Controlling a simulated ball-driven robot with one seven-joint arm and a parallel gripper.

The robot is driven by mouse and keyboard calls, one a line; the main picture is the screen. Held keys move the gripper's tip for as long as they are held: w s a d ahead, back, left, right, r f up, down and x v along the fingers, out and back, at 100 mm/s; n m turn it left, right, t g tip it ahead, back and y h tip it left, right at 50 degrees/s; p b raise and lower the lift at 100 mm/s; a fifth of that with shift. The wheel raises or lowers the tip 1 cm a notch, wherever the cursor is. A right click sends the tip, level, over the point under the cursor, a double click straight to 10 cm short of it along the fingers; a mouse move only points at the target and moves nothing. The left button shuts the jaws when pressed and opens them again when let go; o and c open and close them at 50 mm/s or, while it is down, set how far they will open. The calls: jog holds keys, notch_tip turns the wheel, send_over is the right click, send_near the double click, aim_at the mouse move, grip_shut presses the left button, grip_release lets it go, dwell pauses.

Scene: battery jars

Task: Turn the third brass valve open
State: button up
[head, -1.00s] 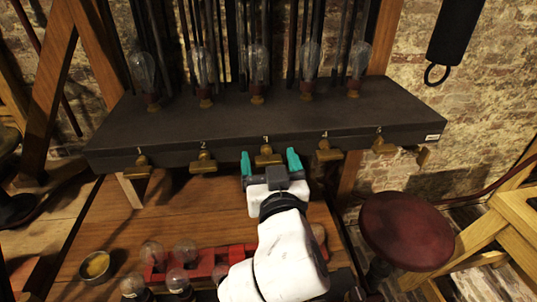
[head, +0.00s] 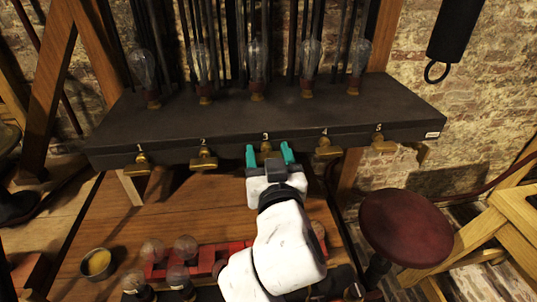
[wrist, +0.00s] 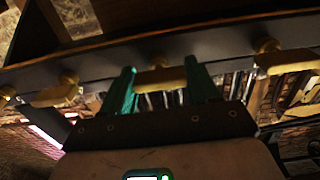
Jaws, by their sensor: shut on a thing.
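The third brass valve (head: 266,147) is under the label 3 on the front face of the dark shelf (head: 200,125). My gripper (head: 268,155) has its two teal fingers at either end of this valve, shut on its handle. In the wrist view the brass handle (wrist: 160,76) lies crosswise between the fingers, roughly level like its neighbours. The head view hides most of the handle behind my gripper.
Valve 2 (head: 204,160) and valve 4 (head: 327,148) flank my gripper closely. Glass bulbs (head: 257,70) stand on the shelf. Below are a wooden bench, a red rack (head: 205,260) with jars, a brass-coloured bowl (head: 97,263) and a red stool (head: 407,228).

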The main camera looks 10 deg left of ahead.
jog(key=shift+n, duration=0.4)
jog(key=n+p, duration=0.1)
jog(key=n, duration=0.2)
jog(key=shift+n+p, duration=0.3)
jog(key=n+p, duration=0.2)
jog(key=n, duration=0.2)
jog(key=shift+a+n, duration=0.15)
jog(key=shift+n, duration=0.15)
jog(key=n+p, duration=0.2)
jog(key=n, duration=0.3)
jog(key=shift+a, duration=0.1)
jog(key=shift+s+f+n+p, duration=0.15)
jog(key=shift+n+p, duration=0.35)
jog(key=shift+n, duration=0.5)
jog(key=shift+w+f+n+p, duration=0.1)
jog(key=shift+n+p, duration=0.4)
jog(key=shift+n, duration=0.5)
jog(key=shift+c, duration=0.2)
jog(key=shift+f, duration=0.1)
jog(key=o, duration=0.8)
jog(key=shift+a, duration=0.1)
jog(key=shift+c, duration=0.2)
jog(key=shift+o, duration=1.3)
